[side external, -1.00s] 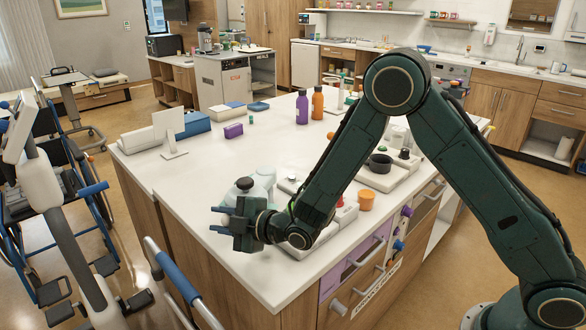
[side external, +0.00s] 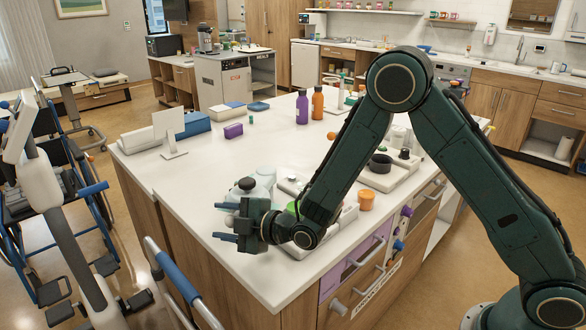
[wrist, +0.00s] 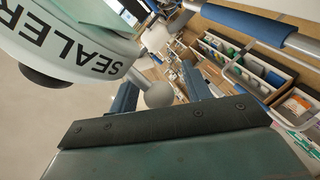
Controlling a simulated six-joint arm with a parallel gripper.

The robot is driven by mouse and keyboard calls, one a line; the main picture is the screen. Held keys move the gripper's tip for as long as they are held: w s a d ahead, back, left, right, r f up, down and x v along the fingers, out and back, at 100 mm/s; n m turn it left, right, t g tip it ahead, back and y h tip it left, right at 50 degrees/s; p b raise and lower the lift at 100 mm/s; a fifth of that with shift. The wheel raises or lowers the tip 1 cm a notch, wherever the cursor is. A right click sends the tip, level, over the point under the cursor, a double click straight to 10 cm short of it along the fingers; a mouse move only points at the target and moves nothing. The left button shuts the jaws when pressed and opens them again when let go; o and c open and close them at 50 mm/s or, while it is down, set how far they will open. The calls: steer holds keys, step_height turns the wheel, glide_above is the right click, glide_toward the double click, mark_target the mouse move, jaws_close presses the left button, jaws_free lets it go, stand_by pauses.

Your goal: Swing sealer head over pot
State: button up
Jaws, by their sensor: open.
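The pale sealer head, lettered SEALER (wrist: 75,45), fills the upper left of the wrist view, with a dark round knob under its edge. A grey ball (wrist: 158,94) at its side shows between the two fingers of my gripper (wrist: 160,90), which are open. I cannot tell whether either finger touches the ball. In the side external view my gripper (side external: 224,220) is at the near edge of the counter, in front of the pale sealer head (side external: 264,177), which it and the arm partly hide. I cannot tell which vessel is the pot; an orange cup (side external: 366,201) stands to the right.
The white counter (side external: 215,180) is clear to the left of the gripper. A dark round vessel (side external: 380,163) sits on a pale base at right. Purple (side external: 302,108) and orange (side external: 317,103) bottles stand farther back. A bed rail (side external: 175,280) is near the counter's front left.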

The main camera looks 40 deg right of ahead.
steer(key=shift+s, duration=0.1)
steer(key=v, duration=1.1)
steer(key=shift+s+d, duration=0.2)
steer(key=shift+s, duration=0.1)
steer(key=shift+s, duration=0.1)
stand_by(0.3)
